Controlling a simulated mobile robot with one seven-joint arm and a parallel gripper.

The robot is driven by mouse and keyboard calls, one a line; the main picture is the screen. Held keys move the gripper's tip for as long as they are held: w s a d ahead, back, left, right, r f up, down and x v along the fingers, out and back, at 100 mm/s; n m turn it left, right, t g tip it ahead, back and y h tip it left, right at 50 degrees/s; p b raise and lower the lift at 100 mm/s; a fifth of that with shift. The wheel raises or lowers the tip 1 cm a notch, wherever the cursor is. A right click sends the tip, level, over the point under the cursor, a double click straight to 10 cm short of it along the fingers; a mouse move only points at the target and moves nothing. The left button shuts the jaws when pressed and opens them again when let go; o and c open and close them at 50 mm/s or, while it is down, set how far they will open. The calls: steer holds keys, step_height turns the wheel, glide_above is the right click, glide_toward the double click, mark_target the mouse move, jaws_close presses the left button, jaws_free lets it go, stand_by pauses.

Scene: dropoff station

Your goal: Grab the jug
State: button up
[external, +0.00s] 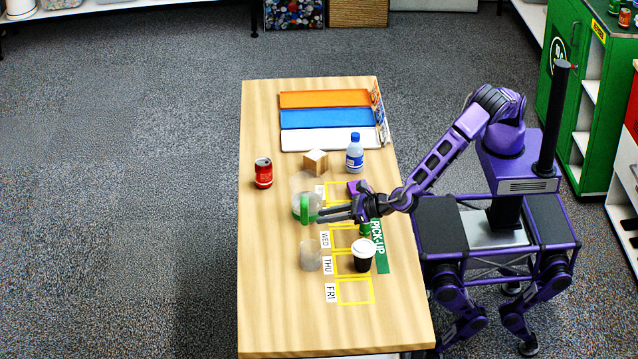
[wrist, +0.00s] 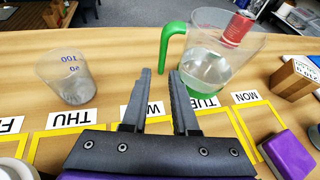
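The jug (external: 297,207) is clear with a green handle and stands upright on the table; the wrist view shows it at the top right (wrist: 207,68), its handle (wrist: 170,42) on the side towards the gripper's centre line. My gripper (external: 321,214) reaches over the table from the right, low, with its fingertips just short of the jug. The handle lies beyond the fingertips, slightly right. I cannot tell if they touch it.
A clear beaker (external: 311,257) and a lidded cup (external: 363,258) stand nearer the camera. A green can (external: 365,229) and purple box (wrist: 290,154) sit near the gripper. A red can (external: 263,173), wooden block (external: 316,162) and bottle (external: 354,156) stand behind.

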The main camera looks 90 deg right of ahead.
steer(key=shift+x, duration=2.75)
steer(key=shift+d+r, duration=0.1)
jaws_close()
